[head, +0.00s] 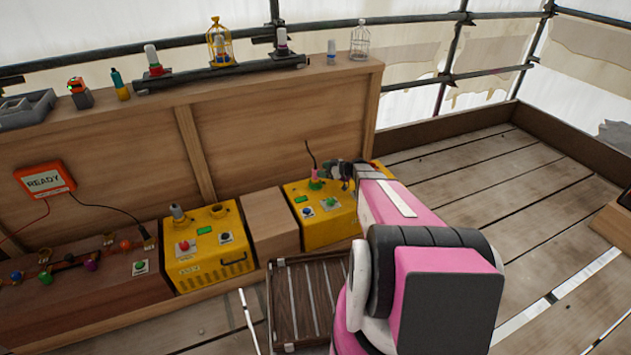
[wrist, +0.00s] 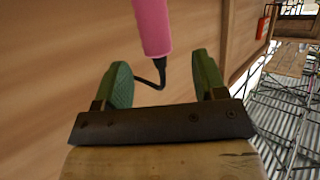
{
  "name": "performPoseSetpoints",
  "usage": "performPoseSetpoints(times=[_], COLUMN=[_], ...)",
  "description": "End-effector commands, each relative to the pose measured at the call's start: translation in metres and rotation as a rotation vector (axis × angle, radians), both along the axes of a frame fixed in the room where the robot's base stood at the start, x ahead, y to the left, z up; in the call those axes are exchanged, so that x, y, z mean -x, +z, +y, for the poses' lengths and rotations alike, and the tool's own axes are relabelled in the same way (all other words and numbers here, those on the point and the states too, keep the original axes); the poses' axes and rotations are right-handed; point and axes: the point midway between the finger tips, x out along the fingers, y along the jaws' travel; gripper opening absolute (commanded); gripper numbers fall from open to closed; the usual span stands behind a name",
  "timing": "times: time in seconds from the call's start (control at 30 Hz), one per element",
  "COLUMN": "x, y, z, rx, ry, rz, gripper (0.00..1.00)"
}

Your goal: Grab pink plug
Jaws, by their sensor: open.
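The pink plug (head: 315,174) stands on the right-hand yellow box in the head view, with a green part at its base and a black cable rising from its top. In the wrist view the pink plug (wrist: 153,25) runs off the top edge, and its black cable curls down between the fingers. My gripper (head: 332,171) is just right of the plug in the head view. In the wrist view my gripper (wrist: 162,68) has its two green fingers spread apart with a gap between them. The plug appears beyond the fingertips, not clasped.
A slatted tray (head: 280,312) lies in front.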

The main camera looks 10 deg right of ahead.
Motion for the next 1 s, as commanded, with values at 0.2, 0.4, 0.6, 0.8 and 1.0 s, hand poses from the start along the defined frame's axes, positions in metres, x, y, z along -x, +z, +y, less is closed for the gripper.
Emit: performPoseSetpoints(times=[0.2,0.4,0.6,0.8,1.0], x=[-0.009,-0.021,-0.033,-0.033,-0.033], y=[-0.007,-0.019,-0.028,-0.028,-0.028], z=[0.014,0.029,0.049,0.051,0.051], rx=[0.000,0.001,0.000,0.000,0.000], ry=[0.000,0.002,0.002,0.000,0.001], rz=[0.001,0.002,0.002,0.001,0.002], gripper=[0.65,0.65,0.65,0.65,0.16])
